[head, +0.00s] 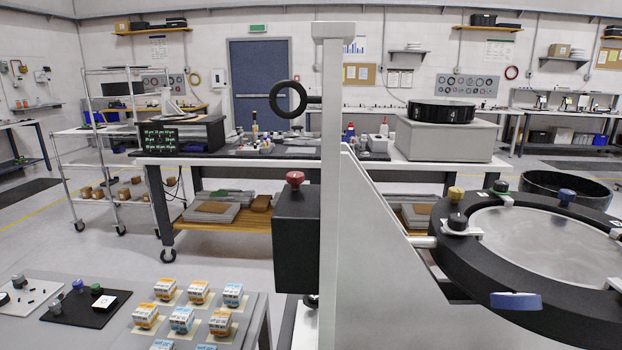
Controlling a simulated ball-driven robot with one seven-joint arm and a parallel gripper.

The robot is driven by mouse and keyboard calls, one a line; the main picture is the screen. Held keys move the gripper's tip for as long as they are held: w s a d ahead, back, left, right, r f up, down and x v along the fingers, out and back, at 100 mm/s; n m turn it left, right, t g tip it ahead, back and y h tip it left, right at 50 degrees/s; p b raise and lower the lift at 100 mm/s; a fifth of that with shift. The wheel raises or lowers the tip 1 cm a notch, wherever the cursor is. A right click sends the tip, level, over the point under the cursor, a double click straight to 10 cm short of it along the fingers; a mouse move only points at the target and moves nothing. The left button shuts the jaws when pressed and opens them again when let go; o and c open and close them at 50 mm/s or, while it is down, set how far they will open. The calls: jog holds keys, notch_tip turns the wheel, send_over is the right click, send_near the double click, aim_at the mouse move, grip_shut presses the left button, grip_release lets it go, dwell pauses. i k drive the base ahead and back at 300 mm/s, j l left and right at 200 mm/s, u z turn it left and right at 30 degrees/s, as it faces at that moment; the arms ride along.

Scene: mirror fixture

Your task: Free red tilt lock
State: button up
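A red knob (295,178), which looks like the red tilt lock, sits on top of a black box (297,240) against the left side of a pale upright post (331,200). Right of the post, a thick black ring (440,262) holds a round silver mirror (550,240). Yellow (455,194), green (500,186) and blue (567,196) knobs and a black knob (457,221) stand around the ring. A blue tab (515,300) is on its front edge. A black hand ring (288,99) sticks out left from the post. My gripper is not in view.
A low table (205,342) at the front left bears several small blue and orange boxes (181,319) and a black mat (78,310). A workbench (380,163) with tools stands behind the post. Open floor shows left of the black box.

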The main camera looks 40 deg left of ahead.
aim_at(294, 178)
jog(key=l+u, duration=0.15)
jog(key=u, duration=0.75)
jog(key=i, duration=0.05)
